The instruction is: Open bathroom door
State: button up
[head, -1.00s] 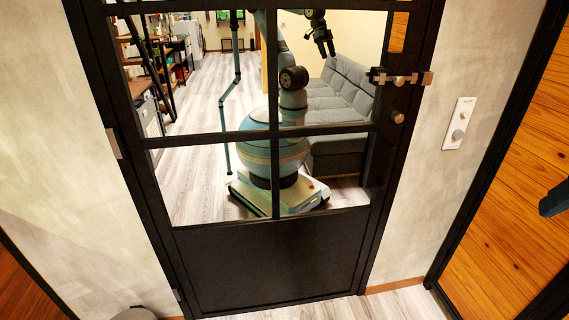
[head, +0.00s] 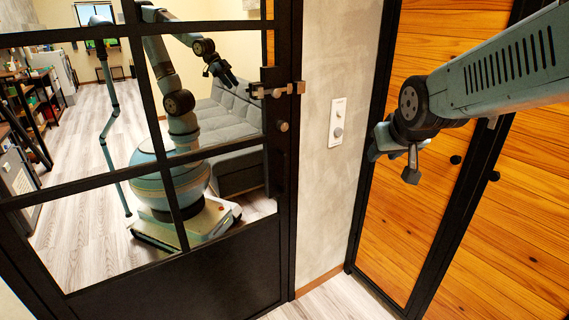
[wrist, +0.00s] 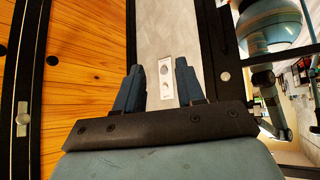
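A black-framed door with glass panes (head: 236,270) fills the left of the head view and looks shut. Its metal lever handle (head: 277,90) and a round knob (head: 283,126) sit on its right edge. I cannot tell which is the bathroom door. My gripper (head: 394,163) is in front of the wooden door, apart from both handles. In the wrist view its two fingers (wrist: 159,88) are spread and empty.
A white switch plate (head: 338,121) is on the grey wall (head: 334,190) between the doors. It also shows beyond the fingers in the wrist view (wrist: 166,78). A teal robot (head: 165,160) and a grey sofa (head: 225,125) appear in the panes, perhaps mirrored. Pale floor (head: 335,300) is clear below.

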jog(key=w+a+f+n+t+y, duration=0.2)
jog(key=w+a+f+t, duration=0.1)
jog(key=w+a+f, duration=0.5)
jog(key=w+a+f+n+t+y, duration=0.15)
jog(key=w+a+f, duration=0.35)
jog(key=w, duration=0.5)
jog(key=a+f+t+y, duration=0.3)
jog(key=a+f+t, duration=0.1)
jog(key=f, duration=0.3)
jog(key=x, duration=1.3)
jog(key=shift+a+f, duration=0.15)
jog(key=shift+a, duration=0.2)
jog(key=shift+w, duration=0.1)
jog(key=shift+c, duration=0.3)
grip_shut()
